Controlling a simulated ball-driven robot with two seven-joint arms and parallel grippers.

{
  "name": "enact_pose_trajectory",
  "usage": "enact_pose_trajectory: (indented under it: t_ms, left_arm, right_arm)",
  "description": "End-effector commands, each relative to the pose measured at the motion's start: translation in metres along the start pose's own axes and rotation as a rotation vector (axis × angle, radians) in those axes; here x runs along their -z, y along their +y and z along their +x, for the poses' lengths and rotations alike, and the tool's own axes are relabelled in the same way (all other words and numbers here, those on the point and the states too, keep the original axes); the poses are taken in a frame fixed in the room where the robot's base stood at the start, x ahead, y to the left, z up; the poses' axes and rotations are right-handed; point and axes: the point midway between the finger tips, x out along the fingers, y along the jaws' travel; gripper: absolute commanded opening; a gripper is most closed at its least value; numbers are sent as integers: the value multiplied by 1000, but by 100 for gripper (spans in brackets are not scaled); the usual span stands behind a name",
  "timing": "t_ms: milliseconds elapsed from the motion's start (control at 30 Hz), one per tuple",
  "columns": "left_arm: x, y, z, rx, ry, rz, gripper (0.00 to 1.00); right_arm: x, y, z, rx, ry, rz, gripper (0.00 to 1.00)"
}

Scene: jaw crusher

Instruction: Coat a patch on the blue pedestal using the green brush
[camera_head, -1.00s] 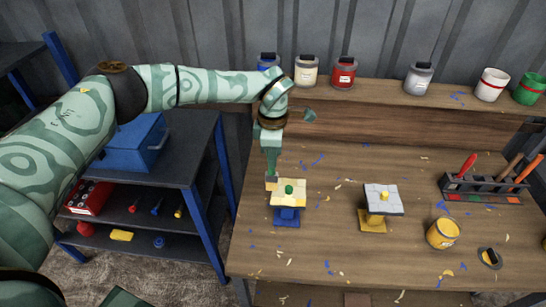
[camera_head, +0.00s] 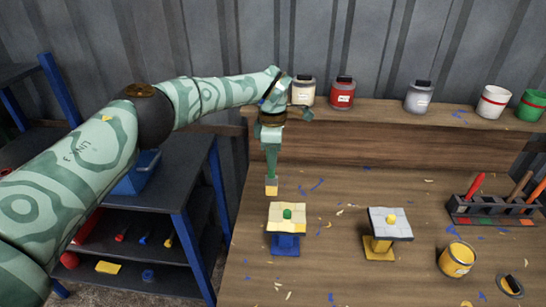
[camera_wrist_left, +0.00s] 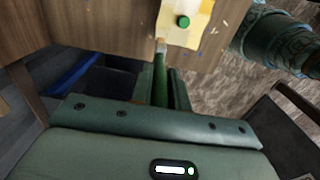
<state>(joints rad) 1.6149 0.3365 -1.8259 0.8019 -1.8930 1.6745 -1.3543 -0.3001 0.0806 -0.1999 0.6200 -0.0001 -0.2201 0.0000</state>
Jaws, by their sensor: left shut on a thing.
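The blue pedestal (camera_head: 286,243) stands at the front left of the table. It bears a square cream plate (camera_head: 300,222) with yellow areas and a green knob (camera_head: 287,213) in the middle; the plate also shows in the left wrist view (camera_wrist_left: 199,27). My left gripper (camera_head: 271,150) is shut on the green brush (camera_head: 271,182), whose tip points down and looks pale yellow. The tip is at the plate's far left edge in the head view and appears slightly apart from it. In the left wrist view the green handle (camera_wrist_left: 160,84) lies between the fingers. My right gripper is not in view.
A yellow pedestal (camera_head: 378,249) with a grey plate stands to the right. An open yellow paint can (camera_head: 456,259), a lid (camera_head: 510,285) and a tool rack (camera_head: 490,210) are further right. Several cans line the back shelf (camera_head: 380,105). A dark shelf unit (camera_head: 190,190) stands left.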

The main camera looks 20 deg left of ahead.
Motion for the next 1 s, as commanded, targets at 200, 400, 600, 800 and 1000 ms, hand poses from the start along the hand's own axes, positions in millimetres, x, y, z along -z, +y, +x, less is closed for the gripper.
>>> enact_pose_trajectory:
  t_ms: [200, 400, 600, 800, 1000]
  left_arm:
    - [0, 0, 0, -1, 0, 0, 0]
    - [0, 0, 16, 1, 1, -1, 0]
    - [0, 0, 36, 0, 1, 0, 0]
    - [0, 0, 36, -1, 0, 0, 0]
    - [0, 0, 35, -1, 0, 0, 0]
  right_arm:
    - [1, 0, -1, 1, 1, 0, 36]
    - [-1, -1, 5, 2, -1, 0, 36]
    - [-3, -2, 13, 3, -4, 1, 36]
    - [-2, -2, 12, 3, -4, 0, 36]
    - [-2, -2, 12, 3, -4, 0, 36]
